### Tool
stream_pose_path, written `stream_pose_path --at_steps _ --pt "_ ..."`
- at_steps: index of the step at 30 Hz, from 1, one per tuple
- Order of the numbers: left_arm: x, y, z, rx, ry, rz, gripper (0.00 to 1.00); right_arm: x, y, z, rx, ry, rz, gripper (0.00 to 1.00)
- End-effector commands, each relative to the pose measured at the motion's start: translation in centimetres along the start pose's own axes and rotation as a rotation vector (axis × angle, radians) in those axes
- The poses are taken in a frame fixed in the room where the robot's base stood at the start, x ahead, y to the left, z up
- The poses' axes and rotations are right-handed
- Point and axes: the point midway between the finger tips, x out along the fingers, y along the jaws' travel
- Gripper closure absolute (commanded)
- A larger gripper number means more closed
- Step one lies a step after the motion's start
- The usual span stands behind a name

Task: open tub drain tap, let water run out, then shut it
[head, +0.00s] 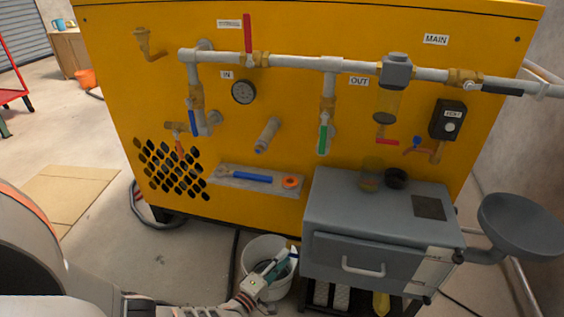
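Several taps sit on the yellow panel; no readable label marks one as the tub drain tap. A pale bucket (250,257) stands on the floor below the panel. My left gripper (284,262) overlaps the bucket in the picture, away from the taps; its fingers are too small to read. My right gripper is out of view.
A grey drawer cabinet (380,215) stands right of the bucket, with a round grey seat (520,225) beside it. A shelf (230,186) holds a blue wrench and an orange roll. Hoses lie on the floor. Cardboard (70,195) lies at left.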

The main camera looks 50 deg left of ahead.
Motion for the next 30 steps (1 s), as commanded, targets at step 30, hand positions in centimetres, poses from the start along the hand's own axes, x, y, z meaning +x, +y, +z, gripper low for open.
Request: stream_pose_path --at_steps 30 --pt "-11.2 0.0 -0.1 0.0 0.001 0.0 0.76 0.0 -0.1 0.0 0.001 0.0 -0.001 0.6"
